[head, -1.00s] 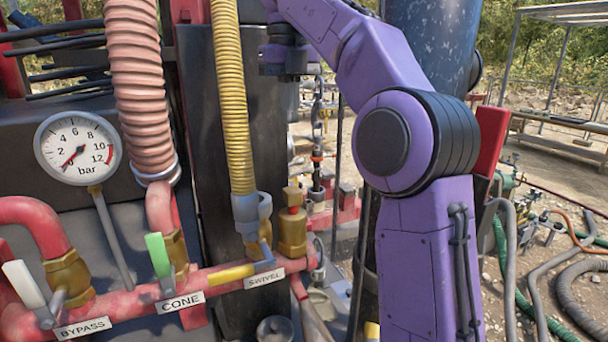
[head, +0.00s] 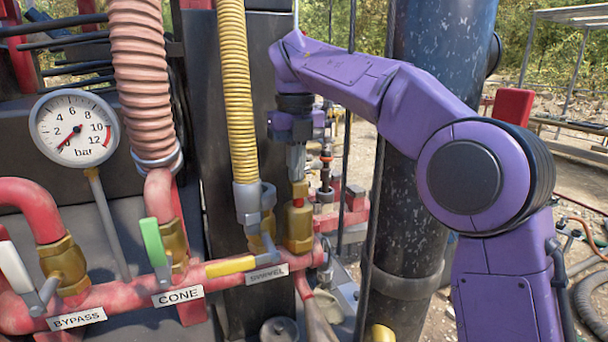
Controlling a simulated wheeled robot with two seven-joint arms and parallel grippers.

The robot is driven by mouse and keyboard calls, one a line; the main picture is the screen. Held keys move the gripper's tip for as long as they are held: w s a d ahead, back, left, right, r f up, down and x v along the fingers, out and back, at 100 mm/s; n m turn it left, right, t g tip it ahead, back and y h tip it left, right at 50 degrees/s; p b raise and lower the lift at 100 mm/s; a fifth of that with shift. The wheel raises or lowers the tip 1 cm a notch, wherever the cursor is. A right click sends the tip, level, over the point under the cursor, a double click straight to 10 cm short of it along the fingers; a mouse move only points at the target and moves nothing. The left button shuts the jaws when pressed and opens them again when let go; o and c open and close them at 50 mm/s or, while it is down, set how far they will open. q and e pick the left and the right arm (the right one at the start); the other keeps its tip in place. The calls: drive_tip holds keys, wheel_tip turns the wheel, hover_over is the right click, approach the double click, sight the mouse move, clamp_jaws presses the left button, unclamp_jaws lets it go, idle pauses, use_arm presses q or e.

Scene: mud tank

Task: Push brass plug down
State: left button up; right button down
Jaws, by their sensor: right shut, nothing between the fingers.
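The brass plug (head: 299,190) stands upright on top of a brass fitting (head: 298,228) at the right end of the red pipe, by the SWIVEL label. My right gripper (head: 297,173) points straight down over it, shut and empty. Its fingertips are right at the plug's top and cover part of it. I cannot tell for sure whether they touch or press it. My left gripper is out of view.
The yellow corrugated hose (head: 237,100) runs down just left of my right gripper. Its grey coupling (head: 250,200) stands close beside the brass fitting. A dark blue column (head: 425,70) rises behind my right arm. Valve levers, one green (head: 154,242), line the pipe.

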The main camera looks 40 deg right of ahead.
sight(298, 188)
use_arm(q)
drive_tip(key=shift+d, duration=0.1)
use_arm(e)
drive_tip(key=shift+s+d, duration=0.15)
drive_tip(key=shift+d, duration=0.05)
wheel_tip(298, 188, down, 3)
drive_tip(key=b, duration=0.2)
drive_tip(key=shift+b, duration=0.3)
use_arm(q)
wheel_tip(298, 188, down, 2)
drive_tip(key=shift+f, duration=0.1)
use_arm(e)
drive_tip(key=shift+a+r, duration=0.1)
